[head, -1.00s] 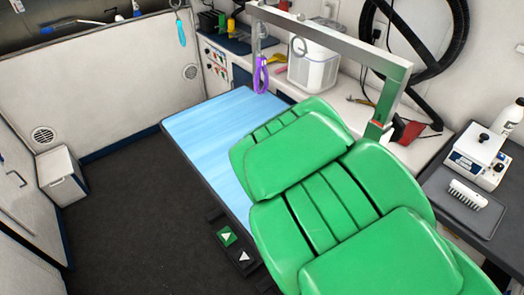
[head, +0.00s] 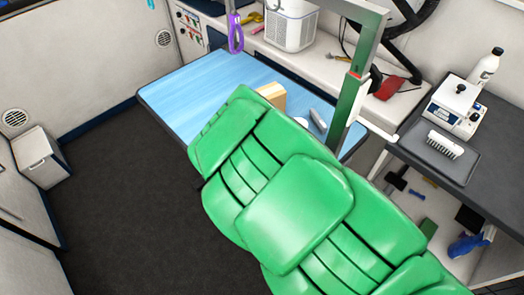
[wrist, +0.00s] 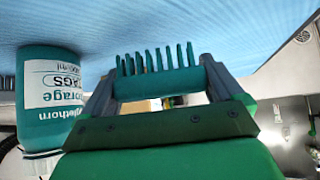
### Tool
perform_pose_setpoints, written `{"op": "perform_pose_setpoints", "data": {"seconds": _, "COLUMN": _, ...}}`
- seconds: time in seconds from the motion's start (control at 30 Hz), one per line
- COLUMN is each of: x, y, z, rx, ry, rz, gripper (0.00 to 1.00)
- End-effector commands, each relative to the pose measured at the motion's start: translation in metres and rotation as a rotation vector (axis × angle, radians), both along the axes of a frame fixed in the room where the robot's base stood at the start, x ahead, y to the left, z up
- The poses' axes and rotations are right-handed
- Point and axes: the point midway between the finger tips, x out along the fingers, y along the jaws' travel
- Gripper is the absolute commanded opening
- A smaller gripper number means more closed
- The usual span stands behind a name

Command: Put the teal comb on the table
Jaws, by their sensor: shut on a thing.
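The teal comb (wrist: 160,84) is in the wrist view, held crosswise between the two fingers of my gripper (wrist: 156,72). Its teeth point up in the picture, toward the blue tabletop (wrist: 150,22). I cannot tell whether the teeth touch it. The blue-topped table (head: 195,85) lies left of and behind my green arm in the head view. The arm hides my gripper and the comb there.
A teal bottle with a white label (wrist: 50,92) is close left of my gripper in the wrist view. A tan block (head: 271,94) is at the table's far side. A purple loop (head: 236,34) hangs above the far edge. The table's left part is bare.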

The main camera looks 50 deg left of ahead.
Motion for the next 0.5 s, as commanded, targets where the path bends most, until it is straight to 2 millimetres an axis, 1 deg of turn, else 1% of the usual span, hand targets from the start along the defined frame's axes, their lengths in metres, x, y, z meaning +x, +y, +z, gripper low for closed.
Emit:
{"op": "perform_pose_setpoints", "data": {"seconds": 0.03, "x": 0.0, "y": 0.0, "z": -0.007, "rx": -0.002, "ry": -0.001, "rz": 0.001, "gripper": 0.61}}
{"op": "perform_pose_setpoints", "data": {"seconds": 0.1, "x": 0.0, "y": 0.0, "z": -0.014, "rx": -0.001, "ry": -0.001, "rz": 0.001, "gripper": 0.61}}
{"op": "perform_pose_setpoints", "data": {"seconds": 0.2, "x": 0.0, "y": 0.0, "z": -0.019, "rx": 0.0, "ry": 0.0, "rz": 0.0, "gripper": 0.61}}
{"op": "perform_pose_setpoints", "data": {"seconds": 0.5, "x": 0.0, "y": 0.0, "z": -0.02, "rx": 0.0, "ry": 0.0, "rz": 0.0, "gripper": 0.61}}
